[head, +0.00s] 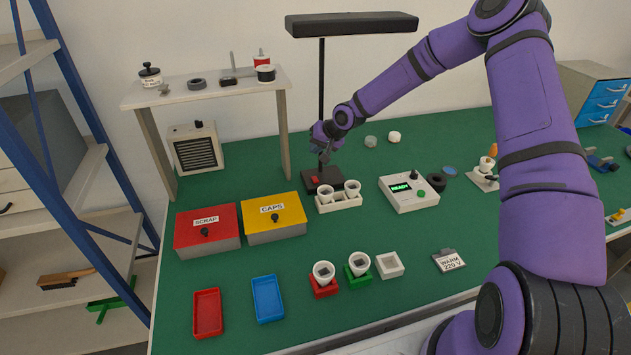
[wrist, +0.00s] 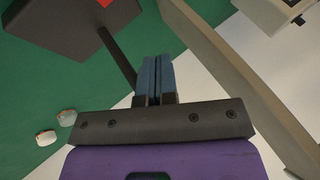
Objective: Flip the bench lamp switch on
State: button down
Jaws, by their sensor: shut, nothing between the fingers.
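The bench lamp (head: 350,24) has a long black head on a thin black post, with a dark base (head: 330,174) on the green bench. A red switch (head: 315,181) sits on the base; I cannot tell its position. My gripper (head: 325,157) is shut and empty, beside the post and above the base. In the wrist view the blue fingertips (wrist: 157,63) are together. The base (wrist: 65,35) shows at upper left with a sliver of the red switch (wrist: 104,2) at the top edge. The post (wrist: 118,55) runs close to the left of the fingers.
A white holder with two cups (head: 339,202) stands just in front of the base. A tester reading READY (head: 408,193) is to the right. A raised shelf (head: 205,88) stands at left, above a heater (head: 196,148). Red and yellow boxes (head: 273,218) sit front left.

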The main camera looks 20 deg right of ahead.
aim_at(317, 179)
jog(key=shift+s+f, duration=0.25)
jog(key=shift+f, duration=1.05)
jog(key=shift+s+f, duration=0.2)
jog(key=shift+f, duration=1.15)
jog(key=shift+s+f, duration=0.25)
jog(key=shift+f, duration=1.05)
jog(key=shift+f, duration=0.1)
jog(key=shift+f, duration=0.3)
jog(key=shift+s+f, duration=0.15)
jog(key=shift+f, duration=0.15)
jog(key=shift+r, duration=0.1)
jog(key=shift+r, duration=0.65)
jog(key=shift+w+r, duration=0.2)
jog(key=shift+r, duration=0.6)
jog(key=shift+w+r, duration=0.2)
jog(key=shift+r, duration=0.65)
jog(key=shift+w+r, duration=0.2)
jog(key=shift+r, duration=0.6)
